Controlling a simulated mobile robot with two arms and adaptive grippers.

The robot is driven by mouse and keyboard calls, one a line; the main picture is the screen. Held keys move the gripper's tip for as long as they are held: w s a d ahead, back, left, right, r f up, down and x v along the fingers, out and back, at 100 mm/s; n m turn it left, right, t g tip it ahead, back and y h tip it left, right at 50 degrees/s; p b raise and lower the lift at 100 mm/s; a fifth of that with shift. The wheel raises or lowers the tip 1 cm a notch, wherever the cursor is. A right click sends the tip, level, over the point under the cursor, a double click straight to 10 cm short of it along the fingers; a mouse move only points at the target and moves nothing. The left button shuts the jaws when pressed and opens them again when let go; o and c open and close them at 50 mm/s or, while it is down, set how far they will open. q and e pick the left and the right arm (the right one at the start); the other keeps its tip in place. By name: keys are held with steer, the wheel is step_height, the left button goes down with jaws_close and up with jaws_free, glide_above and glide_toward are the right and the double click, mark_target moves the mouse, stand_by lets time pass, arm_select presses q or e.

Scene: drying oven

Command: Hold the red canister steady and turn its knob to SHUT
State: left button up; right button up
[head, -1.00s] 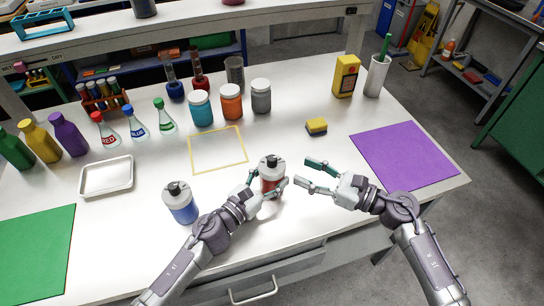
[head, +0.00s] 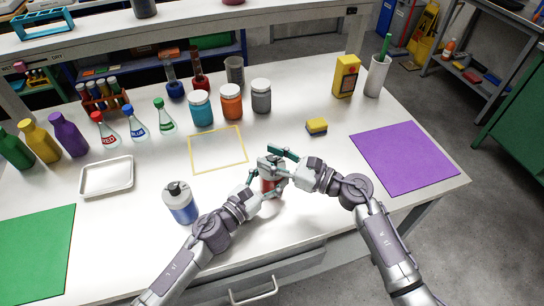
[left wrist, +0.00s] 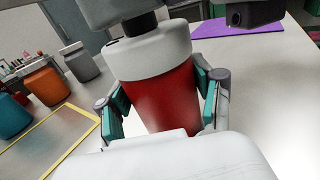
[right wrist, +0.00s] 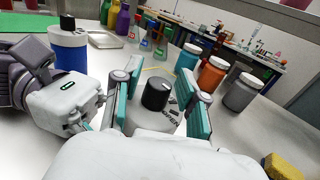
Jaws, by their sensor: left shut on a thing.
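The red canister (head: 267,187) stands upright on the white bench, with a white top and a black knob (right wrist: 155,94). My left gripper (head: 267,182) is shut on its red body, one finger on each side, as the left wrist view (left wrist: 165,100) also shows. My right gripper (head: 272,158) is above the canister, its open fingers on either side of the knob. In the right wrist view (right wrist: 160,78) there are gaps between knob and fingers. The word OPEN shows on the lid beside the knob. The SHUT mark is not visible.
A blue canister (head: 181,203) stands left of the red one, close to my left arm. A yellow-outlined square (head: 217,150) and a sponge (head: 316,126) lie behind. Jars (head: 232,102) stand farther back. A purple mat (head: 405,157) lies to the right.

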jaws_close()
steer(key=shift+n+g+y, duration=0.3)
steer(key=shift+n+g, duration=0.2)
steer(key=shift+g, duration=0.2)
steer(key=n+g, duration=0.2)
steer(key=g, duration=0.1)
steer(key=n+g+y, duration=0.1)
steer(key=n+g, duration=0.1)
steer(key=g, duration=0.2)
steer(key=shift+w+n+y, duration=0.1)
steer(key=shift+n+y, duration=0.2)
steer(key=shift+f+n+g+h, duration=0.1)
steer(key=shift+n+g+h, duration=0.25)
steer(key=shift+n+g, duration=1.15)
steer(key=shift+n+g+h, duration=0.35)
steer(key=shift+n+g, duration=0.45)
steer(key=shift+g, duration=1.6)
steer(key=shift+o, duration=1.5)
jaws_free()
